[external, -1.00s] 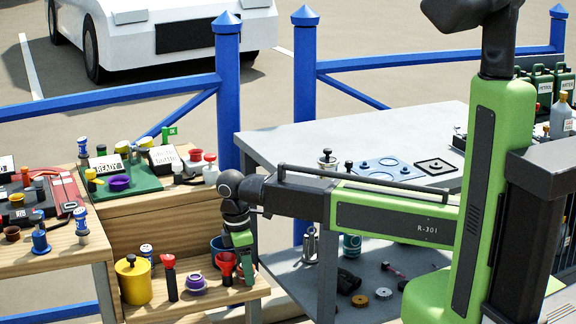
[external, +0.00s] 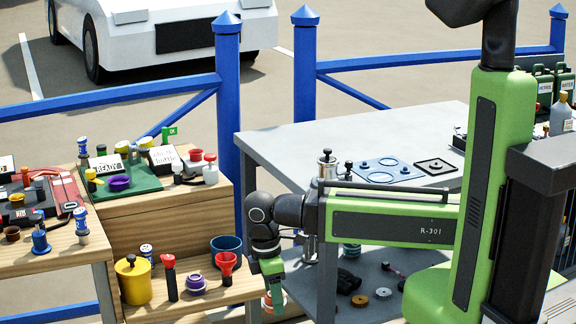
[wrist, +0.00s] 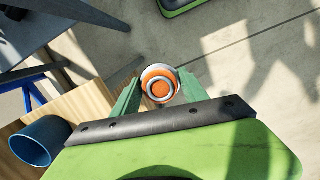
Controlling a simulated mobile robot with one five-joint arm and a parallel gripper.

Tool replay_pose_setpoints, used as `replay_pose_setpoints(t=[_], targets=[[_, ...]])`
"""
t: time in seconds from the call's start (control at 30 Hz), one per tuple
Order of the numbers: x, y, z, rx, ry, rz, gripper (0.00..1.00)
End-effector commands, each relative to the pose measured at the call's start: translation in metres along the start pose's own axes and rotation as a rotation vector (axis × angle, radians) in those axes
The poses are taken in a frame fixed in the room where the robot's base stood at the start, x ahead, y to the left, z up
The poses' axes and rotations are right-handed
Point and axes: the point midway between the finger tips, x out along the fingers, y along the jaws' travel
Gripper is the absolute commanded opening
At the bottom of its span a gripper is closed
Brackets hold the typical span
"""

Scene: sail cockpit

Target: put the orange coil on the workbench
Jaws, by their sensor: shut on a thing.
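The orange coil (wrist: 159,88) shows in the wrist view as orange and pale rings, between the green fingers of my gripper (wrist: 158,92). My gripper is shut on it. In the external view my gripper (external: 273,289) points down just right of the low wooden shelf, with a bit of orange at its tips. A grey bench (external: 300,138) with a lower shelf stands right of my gripper. A stepped wooden bench (external: 170,220) stands to the left. I cannot tell which of them is the workbench.
A blue cup (external: 226,246), a red funnel (external: 227,262) and a yellow canister (external: 134,281) stand on the low wooden shelf. The cup also shows in the wrist view (wrist: 38,142). The near left part of the grey top is clear. A blue railing (external: 228,95) stands behind.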

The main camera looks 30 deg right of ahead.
Motion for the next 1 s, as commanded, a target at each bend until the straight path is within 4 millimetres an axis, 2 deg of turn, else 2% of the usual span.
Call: replay_pose_setpoints(t=[0.1,0.4,0.47,0.57,0.67,0.77,0.87,1.0], targets=[[0.000,-0.008,0.002,0.000,0.000,0.000,0.00],[0.000,-0.009,0.002,0.002,0.000,0.000,0.00],[-0.003,-0.006,0.001,0.017,0.000,-0.002,0.00],[-0.017,0.011,-0.001,0.102,0.001,-0.012,0.00],[-0.039,0.043,-0.003,0.277,0.003,-0.032,0.00],[-0.065,0.088,-0.002,0.516,0.006,-0.061,0.00],[-0.091,0.138,0.005,0.780,0.007,-0.091,0.00],[-0.127,0.215,0.026,1.176,0.007,-0.138,0.00]])
